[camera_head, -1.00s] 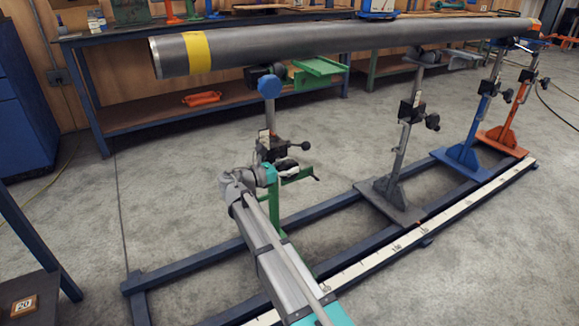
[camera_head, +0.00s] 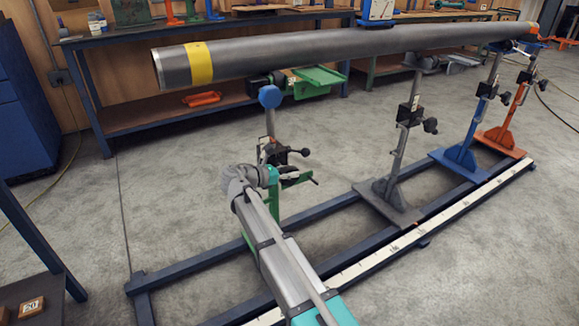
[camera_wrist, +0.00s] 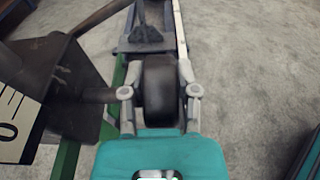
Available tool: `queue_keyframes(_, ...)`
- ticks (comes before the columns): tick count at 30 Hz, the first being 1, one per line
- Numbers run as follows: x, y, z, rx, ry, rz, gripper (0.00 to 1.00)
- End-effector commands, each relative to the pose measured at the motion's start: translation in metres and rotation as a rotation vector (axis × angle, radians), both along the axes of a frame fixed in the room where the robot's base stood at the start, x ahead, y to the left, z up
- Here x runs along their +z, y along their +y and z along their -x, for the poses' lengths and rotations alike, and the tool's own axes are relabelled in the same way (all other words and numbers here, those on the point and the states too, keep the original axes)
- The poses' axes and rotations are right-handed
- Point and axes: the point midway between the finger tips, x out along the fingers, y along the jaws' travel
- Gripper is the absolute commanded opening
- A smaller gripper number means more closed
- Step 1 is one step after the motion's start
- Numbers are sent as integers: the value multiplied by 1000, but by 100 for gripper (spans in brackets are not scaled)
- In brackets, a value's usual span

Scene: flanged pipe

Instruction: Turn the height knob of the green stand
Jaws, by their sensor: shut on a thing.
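The green stand (camera_head: 275,205) stands below the left part of the grey pipe (camera_head: 330,50). Its post carries a dark clamp block and a round blue top (camera_head: 269,97) just below the pipe. Green metal of the stand shows at the left of that view.
A dark block and a numbered scale plate (camera_wrist: 15,120) lie close left of my gripper in the wrist view. Grey (camera_head: 398,150), blue (camera_head: 468,150) and orange (camera_head: 505,130) stands line the blue floor rail (camera_head: 190,255) to the right.

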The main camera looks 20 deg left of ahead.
Motion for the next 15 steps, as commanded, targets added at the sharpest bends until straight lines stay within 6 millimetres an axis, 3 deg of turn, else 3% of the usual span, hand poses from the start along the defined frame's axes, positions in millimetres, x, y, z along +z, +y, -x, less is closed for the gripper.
queue_keyframes(15,0,-3,-2,-3,156,-133,0)
